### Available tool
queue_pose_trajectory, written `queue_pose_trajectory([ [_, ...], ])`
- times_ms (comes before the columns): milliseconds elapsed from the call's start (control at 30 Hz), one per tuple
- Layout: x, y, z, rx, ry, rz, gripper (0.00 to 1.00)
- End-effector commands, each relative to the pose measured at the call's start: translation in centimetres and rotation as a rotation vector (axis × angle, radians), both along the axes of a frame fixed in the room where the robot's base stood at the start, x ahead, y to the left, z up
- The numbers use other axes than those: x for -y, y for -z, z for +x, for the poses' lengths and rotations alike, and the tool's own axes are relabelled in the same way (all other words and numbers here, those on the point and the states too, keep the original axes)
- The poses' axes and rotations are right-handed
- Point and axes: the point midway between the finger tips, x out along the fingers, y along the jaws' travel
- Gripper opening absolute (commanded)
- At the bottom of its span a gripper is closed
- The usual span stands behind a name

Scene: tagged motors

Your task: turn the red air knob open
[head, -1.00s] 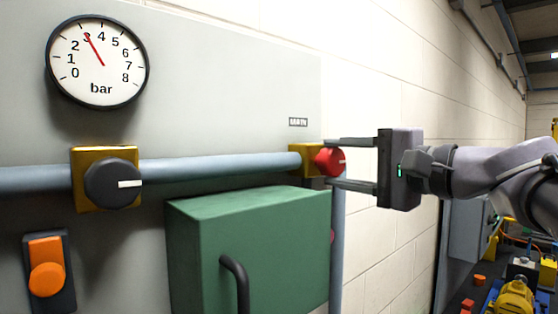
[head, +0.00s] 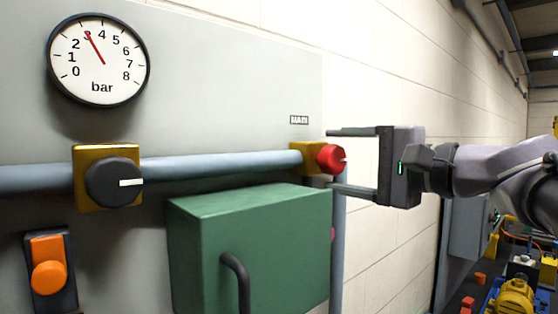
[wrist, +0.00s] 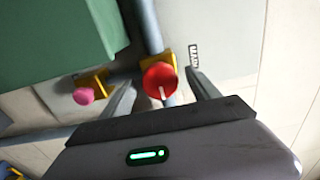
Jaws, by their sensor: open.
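The red air knob (head: 330,158) sits on a yellow valve block (head: 306,157) at the right end of the grey pipe, under a small label plate (head: 299,120). My gripper (head: 340,160) is open, its two fingers above and below the red knob in the head view, with a gap on both sides. In the wrist view the red knob (wrist: 160,79) shows a white mark pointing down toward my gripper (wrist: 158,85), and lies between the fingertips. I cannot tell how deep the fingers reach around it. The pressure gauge (head: 98,60) needle reads about 3 bar.
A black knob (head: 113,182) on a yellow block is on the same pipe to the left. A green cabinet (head: 250,240) with a dark handle juts out below the pipe. An orange switch (head: 48,275) is at lower left. A pink knob (wrist: 84,95) shows in the wrist view.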

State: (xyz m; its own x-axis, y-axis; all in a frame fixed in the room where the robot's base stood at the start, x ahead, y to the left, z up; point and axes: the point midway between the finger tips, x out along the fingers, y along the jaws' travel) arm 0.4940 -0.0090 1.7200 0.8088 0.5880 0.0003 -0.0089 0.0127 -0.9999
Motion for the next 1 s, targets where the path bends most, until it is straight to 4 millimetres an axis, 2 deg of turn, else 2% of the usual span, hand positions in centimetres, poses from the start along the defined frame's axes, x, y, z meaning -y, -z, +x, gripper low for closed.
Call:
queue_pose_trajectory([
  [167,0.3,0.0,-0.3,0.001,0.001,-0.001,0.71],
  [267,1.4,0.1,-1.6,0.001,0.005,-0.001,0.71],
  [600,7.8,0.2,-10.3,-0.001,0.010,-0.001,0.71],
  [700,9.1,0.1,-12.2,-0.001,0.008,-0.001,0.71],
  [833,10.0,0.1,-13.7,0.000,0.003,-0.001,0.71],
  [1000,10.3,0.0,-14.1,0.000,0.001,0.000,0.71],
])
